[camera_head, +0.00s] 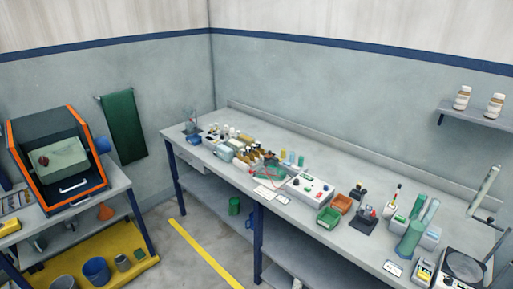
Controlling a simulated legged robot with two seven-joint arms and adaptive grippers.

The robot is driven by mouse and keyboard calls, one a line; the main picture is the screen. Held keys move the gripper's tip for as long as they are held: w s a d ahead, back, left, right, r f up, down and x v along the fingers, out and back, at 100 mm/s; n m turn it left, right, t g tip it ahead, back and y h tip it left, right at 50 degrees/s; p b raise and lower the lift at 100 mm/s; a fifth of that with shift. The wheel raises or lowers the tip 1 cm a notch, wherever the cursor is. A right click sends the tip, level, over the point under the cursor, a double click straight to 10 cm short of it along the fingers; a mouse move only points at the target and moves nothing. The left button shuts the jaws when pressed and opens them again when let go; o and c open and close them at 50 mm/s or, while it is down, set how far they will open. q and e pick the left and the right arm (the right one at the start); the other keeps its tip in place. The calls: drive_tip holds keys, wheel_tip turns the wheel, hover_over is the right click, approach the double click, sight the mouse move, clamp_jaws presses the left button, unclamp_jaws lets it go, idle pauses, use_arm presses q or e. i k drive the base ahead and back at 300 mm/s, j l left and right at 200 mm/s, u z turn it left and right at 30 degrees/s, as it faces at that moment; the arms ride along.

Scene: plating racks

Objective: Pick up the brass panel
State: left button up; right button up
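I cannot make out a brass panel for certain in the head view. Many small items crowd the long grey workbench (225,172), and they are too small to tell apart well. Neither of my grippers is in view.
A white control box (309,188) stands mid-bench, beside a green bin (328,217) and an orange bin (342,204). An orange-framed cabinet (37,178) stands on the left table. Blue bucket (96,270) sits on a yellow tray below. Floor between the tables is clear, with a yellow line (205,252).

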sight(253, 150)
drive_tip(key=z, duration=0.5)
drive_tip(key=i+j+z, duration=0.2)
drive_tip(key=z, duration=0.15)
drive_tip(key=i+j+z, duration=0.15)
drive_tip(key=j+z, duration=0.2)
drive_tip(key=i+j+z, duration=0.1)
drive_tip(key=j+z, duration=0.25)
drive_tip(key=i+j+z, duration=0.1)
drive_tip(key=j+z, duration=0.25)
